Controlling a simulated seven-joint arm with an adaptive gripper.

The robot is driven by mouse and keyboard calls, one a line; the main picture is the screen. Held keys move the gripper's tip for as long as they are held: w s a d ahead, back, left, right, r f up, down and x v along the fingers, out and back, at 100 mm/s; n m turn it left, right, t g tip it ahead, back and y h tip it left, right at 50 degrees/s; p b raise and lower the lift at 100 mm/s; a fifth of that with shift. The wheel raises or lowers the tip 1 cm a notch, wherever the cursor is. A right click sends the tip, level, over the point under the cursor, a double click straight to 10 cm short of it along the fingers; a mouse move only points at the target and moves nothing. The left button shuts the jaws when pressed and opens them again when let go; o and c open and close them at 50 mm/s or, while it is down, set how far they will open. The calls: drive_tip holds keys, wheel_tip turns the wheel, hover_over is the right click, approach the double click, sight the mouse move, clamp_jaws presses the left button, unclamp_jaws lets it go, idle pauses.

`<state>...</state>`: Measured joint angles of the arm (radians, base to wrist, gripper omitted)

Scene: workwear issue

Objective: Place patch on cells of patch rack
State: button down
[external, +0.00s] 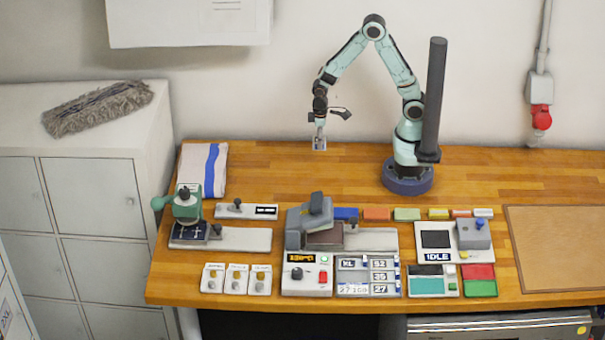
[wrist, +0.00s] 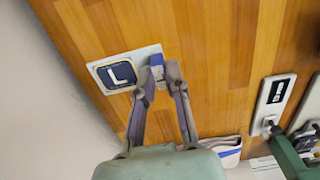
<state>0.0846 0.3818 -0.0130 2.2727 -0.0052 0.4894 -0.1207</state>
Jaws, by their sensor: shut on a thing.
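My gripper (external: 319,137) is at the back edge of the table, left of my base. In the wrist view my gripper (wrist: 158,75) is shut on a small blue grip at one end of a pale plate with a dark patch (wrist: 118,73) marked with a white L. The plate (external: 319,144) looks small and grey in the external view; whether it touches the table is unclear. The likely patch rack (external: 351,290), a grey panel with cells reading XL, S2, 35 and 27, is at the front middle, well away from my gripper.
A folded towel (external: 215,170) lies at left, a brown mat (external: 560,245) at right. The table's back strip is mostly clear.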

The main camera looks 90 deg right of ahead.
sight(323, 172)
drive_tip(key=f, duration=0.6)
drive_tip(key=s+f, duration=0.1)
drive_tip(key=f, duration=0.2)
drive_tip(key=shift+s+d+f, duration=0.1)
drive_tip(key=shift+d, duration=0.25)
drive_tip(key=c, duration=1.1)
unclamp_jaws()
drive_tip(key=shift+f, duration=0.1)
drive_tip(key=shift+c, duration=0.2)
wheel_tip(323, 172, up, 12)
drive_tip(key=shift+f, duration=0.1)
drive_tip(key=s+a+r, duration=0.3)
drive_tip(key=s+r, duration=0.3)
drive_tip(key=r, duration=0.2)
drive_tip(key=shift+s+r+y, duration=0.15)
drive_tip(key=shift+s+y, duration=0.05)
drive_tip(key=shift+y, duration=0.1)
drive_tip(key=shift+o, duration=0.5)
drive_tip(key=s+a+r+n, duration=0.1)
drive_tip(key=s+a+r, duration=0.1)
drive_tip(key=s, duration=0.6)
drive_tip(key=shift+s+r, duration=0.25)
drive_tip(key=shift+r, duration=0.6)
